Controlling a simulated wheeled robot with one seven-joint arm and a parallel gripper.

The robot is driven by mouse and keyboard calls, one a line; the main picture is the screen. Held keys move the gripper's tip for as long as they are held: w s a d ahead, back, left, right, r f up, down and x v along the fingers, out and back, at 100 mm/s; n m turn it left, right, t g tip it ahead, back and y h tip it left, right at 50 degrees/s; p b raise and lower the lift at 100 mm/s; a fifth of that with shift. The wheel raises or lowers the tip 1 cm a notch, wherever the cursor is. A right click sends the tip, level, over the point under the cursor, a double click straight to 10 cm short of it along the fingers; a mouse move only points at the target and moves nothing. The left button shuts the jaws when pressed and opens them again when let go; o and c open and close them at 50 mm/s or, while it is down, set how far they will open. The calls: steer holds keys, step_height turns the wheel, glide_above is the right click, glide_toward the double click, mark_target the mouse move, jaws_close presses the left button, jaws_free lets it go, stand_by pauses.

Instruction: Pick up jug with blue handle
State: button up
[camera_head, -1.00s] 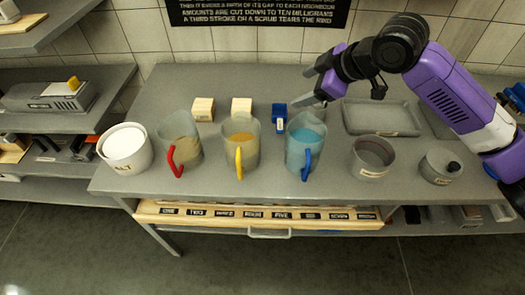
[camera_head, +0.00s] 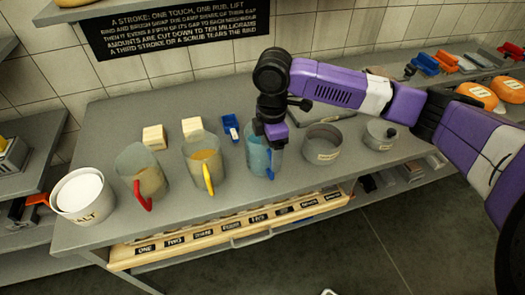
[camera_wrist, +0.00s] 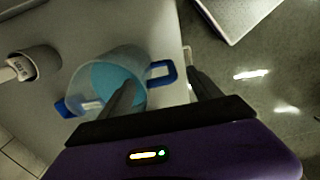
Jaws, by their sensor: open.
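The jug with the blue handle (camera_head: 258,156) is a clear jug with blue contents, standing upright on the grey table. It also shows in the wrist view (camera_wrist: 92,85), its blue handle (camera_wrist: 163,73) pointing towards the table's front edge. My gripper (camera_head: 274,143) is above the jug and hides part of it in the head view. In the wrist view my gripper (camera_wrist: 160,80) is open. One finger overlaps the jug's opening and the other lies beyond the handle, so the handle appears between them. I cannot tell how deep the fingertips are or whether they touch.
The yellow-handled jug (camera_head: 203,160) and red-handled jug (camera_head: 142,173) stand to the left, then a white salt tub (camera_head: 82,195). A blue item (camera_head: 230,127) lies close behind the jug.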

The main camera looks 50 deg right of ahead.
steer(key=shift+f, duration=1.6)
steer(key=shift+r, duration=0.1)
jaws_close()
